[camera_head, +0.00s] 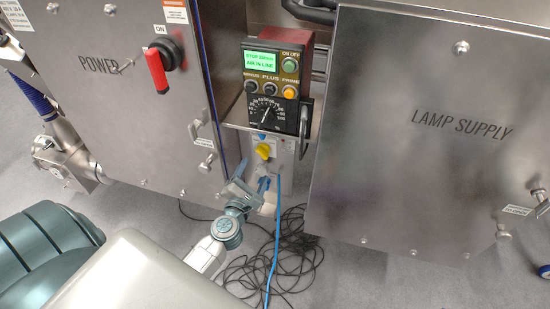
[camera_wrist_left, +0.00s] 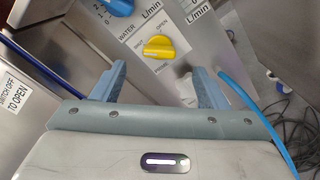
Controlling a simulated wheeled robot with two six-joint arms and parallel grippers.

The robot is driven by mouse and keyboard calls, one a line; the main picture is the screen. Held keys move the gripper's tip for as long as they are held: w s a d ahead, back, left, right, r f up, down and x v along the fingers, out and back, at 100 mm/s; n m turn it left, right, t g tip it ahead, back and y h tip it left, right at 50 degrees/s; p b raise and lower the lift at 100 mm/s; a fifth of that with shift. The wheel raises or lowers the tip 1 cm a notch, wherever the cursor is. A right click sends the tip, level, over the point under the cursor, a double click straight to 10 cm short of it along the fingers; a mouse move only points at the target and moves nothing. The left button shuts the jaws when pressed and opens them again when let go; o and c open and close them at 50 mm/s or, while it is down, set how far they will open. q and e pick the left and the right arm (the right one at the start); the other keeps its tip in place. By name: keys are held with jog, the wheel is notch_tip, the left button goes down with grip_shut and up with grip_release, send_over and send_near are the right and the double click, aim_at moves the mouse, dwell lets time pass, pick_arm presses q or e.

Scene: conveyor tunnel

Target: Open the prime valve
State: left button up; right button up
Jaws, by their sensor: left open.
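The prime valve is a yellow knob (camera_head: 263,151) on a small metal panel below the control box. In the left wrist view the yellow knob (camera_wrist_left: 159,47) lies roughly sideways, with labels SHUT, OPEN and PRIME around it. My left gripper (camera_head: 254,172) is just below the knob in the head view. In the left wrist view its blue-grey fingers (camera_wrist_left: 161,82) are apart with nothing between them, and the knob shows beyond their tips, without visible contact. My right gripper is not in view.
A blue knob (camera_wrist_left: 120,6) marked WATER sits beside the yellow one. A blue hose (camera_head: 276,230) hangs down from the panel. Black cables (camera_head: 290,262) lie on the floor. The POWER cabinet (camera_head: 105,110) and LAMP SUPPLY cabinet (camera_head: 430,170) stand on either side.

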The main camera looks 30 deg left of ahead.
aim_at(262, 155)
pick_arm(q)
jog(key=x, duration=0.8)
jog(key=shift+w, duration=0.1)
jog(key=c, duration=1)
